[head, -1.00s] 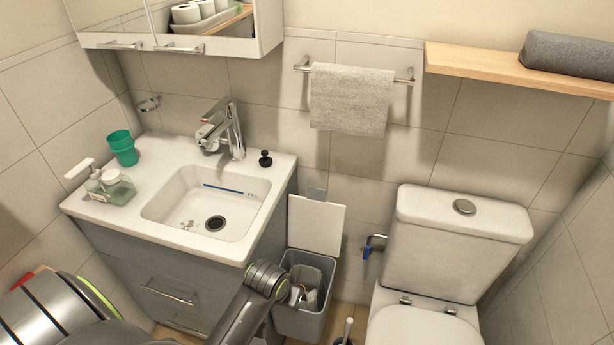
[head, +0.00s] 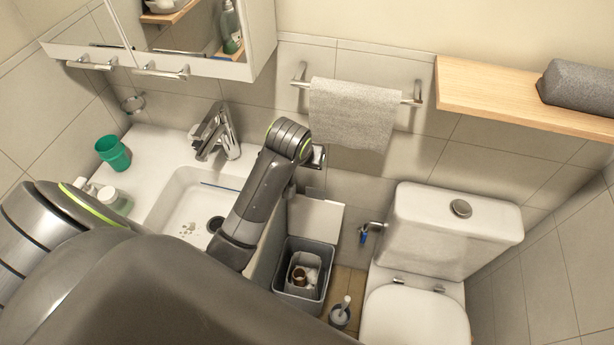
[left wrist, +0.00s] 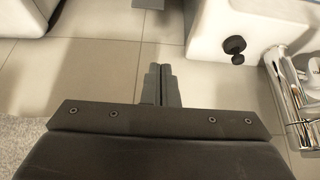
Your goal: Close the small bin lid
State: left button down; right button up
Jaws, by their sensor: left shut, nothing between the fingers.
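The small grey bin (head: 289,299) stands on the floor between the sink cabinet and the toilet. Its pale lid (head: 318,222) stands open and raised against the tiled wall. Crumpled waste and a brown roll (head: 299,277) show inside the bin. My left gripper (head: 319,157) is by the wall, above the raised lid and below the towel, apart from the lid. In the left wrist view its fingers (left wrist: 160,68) are shut and empty in front of wall tiles. A grey piece at the top edge there may belong to the lid. My right gripper is not in view.
The sink (head: 165,215) with its faucet (head: 215,135) is left of the bin, partly behind my left arm. The toilet (head: 450,235) and a toilet brush (head: 341,312) are to the right.

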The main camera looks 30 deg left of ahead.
pick_arm(q)
jog(key=x, duration=1.9)
jog(key=s+p, duration=0.1)
jog(key=s+r, duration=0.1)
jog(key=s+d+p, duration=0.1)
jog(key=s, duration=0.1)
jog(key=shift+s+d+r+p, duration=0.1)
jog(key=shift+r+p, duration=0.05)
jog(key=shift+p, duration=0.2)
